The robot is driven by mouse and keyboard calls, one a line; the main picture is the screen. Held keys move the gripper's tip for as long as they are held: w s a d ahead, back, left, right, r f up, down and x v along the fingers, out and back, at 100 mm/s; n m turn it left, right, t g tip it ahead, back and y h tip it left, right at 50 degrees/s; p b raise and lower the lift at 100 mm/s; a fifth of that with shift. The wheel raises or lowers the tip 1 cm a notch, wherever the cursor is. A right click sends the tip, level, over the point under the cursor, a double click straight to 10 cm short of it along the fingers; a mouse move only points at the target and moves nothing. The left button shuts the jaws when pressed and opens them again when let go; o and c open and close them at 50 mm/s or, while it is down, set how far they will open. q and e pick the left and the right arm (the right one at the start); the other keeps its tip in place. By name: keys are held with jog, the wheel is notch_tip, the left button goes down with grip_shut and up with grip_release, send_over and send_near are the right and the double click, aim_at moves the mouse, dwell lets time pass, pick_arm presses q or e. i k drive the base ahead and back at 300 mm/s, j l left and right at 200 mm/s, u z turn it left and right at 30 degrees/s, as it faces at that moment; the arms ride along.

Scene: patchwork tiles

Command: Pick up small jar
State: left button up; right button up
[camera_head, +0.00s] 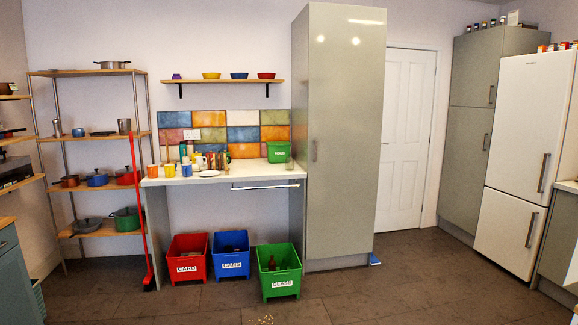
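No single thing stands out clearly as the small jar. Several small dark jar-like containers (492,24) stand in a row on top of the tall grey-green cabinet at the right. More small jar-like items with coloured lids (552,47) stand on top of the white fridge. On the white counter (262,172) is a cluster of small items, including a yellow cup (170,169) and a blue cup (186,170); the ones behind are too small to tell. Neither of my grippers shows in the head view.
Red (188,258), blue (231,255) and green (279,271) crates stand on the floor below and before the counter. A red broom-like pole (136,210) leans by the shelf rack (94,72) of pots. A tall cabinet (343,140) stands right of the counter. The middle floor is mostly clear.

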aim_at(289, 161)
jog(key=i+u, duration=0.1)
jog(key=i, duration=2.9)
jog(key=i+z, duration=0.1)
jog(key=i, duration=0.55)
jog(key=i+j+z, duration=0.1)
jog(key=i, duration=0.6)
jog(key=i+j+z, duration=0.15)
jog(key=i, duration=0.5)
jog(key=j, duration=0.1)
